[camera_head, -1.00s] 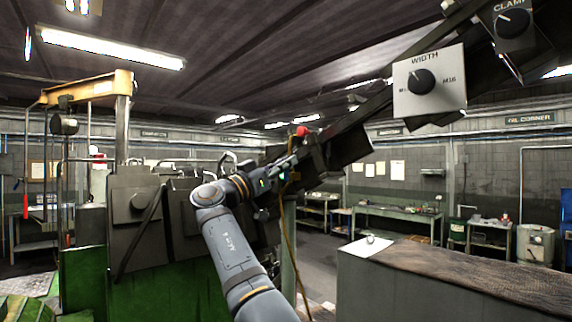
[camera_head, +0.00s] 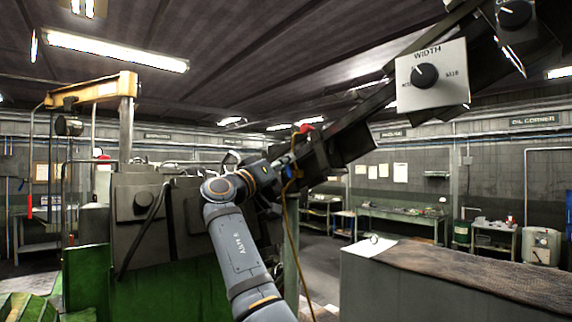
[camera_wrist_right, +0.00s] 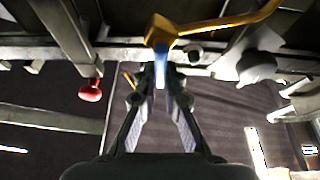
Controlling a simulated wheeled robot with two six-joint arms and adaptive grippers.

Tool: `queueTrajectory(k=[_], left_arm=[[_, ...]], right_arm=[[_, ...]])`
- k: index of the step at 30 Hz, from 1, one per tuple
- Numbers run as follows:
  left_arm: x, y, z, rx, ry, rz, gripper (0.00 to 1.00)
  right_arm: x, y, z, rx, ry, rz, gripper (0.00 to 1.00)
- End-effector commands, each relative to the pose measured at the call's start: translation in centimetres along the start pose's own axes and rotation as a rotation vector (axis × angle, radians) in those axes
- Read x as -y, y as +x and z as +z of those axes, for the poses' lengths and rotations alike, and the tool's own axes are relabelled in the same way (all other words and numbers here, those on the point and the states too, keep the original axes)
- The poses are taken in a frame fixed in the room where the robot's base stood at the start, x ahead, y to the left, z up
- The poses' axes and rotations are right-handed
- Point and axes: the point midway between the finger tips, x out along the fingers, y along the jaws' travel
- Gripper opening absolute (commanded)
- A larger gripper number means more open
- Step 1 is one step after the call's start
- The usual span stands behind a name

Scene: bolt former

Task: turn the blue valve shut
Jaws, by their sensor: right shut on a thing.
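The blue valve handle (camera_wrist_right: 161,72) shows in the right wrist view between my fingertips, just below a yellow metal fitting. My right gripper (camera_wrist_right: 160,88) is shut on the handle, and its two fingers hide part of it. In the head view my right gripper (camera_head: 288,162) reaches up to the dark machine near the yellow line; the valve is too small and too covered there to make out clearly. How far the valve is turned I cannot tell. My left gripper is not in view.
A red knob (camera_wrist_right: 90,90) sits left of my fingers, and a grey round part (camera_wrist_right: 257,66) sits to the right. A yellow hose (camera_head: 297,240) hangs beside my arm. A sloping dark beam with a WIDTH dial (camera_head: 424,75) runs up right. A grey bench (camera_head: 380,290) stands at lower right.

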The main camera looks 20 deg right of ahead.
Motion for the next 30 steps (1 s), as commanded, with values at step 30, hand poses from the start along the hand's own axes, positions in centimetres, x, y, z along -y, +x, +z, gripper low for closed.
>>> queueTrajectory(k=[30], left_arm=[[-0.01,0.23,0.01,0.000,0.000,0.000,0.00]], right_arm=[[0.54,0.02,0.05,0.001,-0.157,-0.064,0.26]])
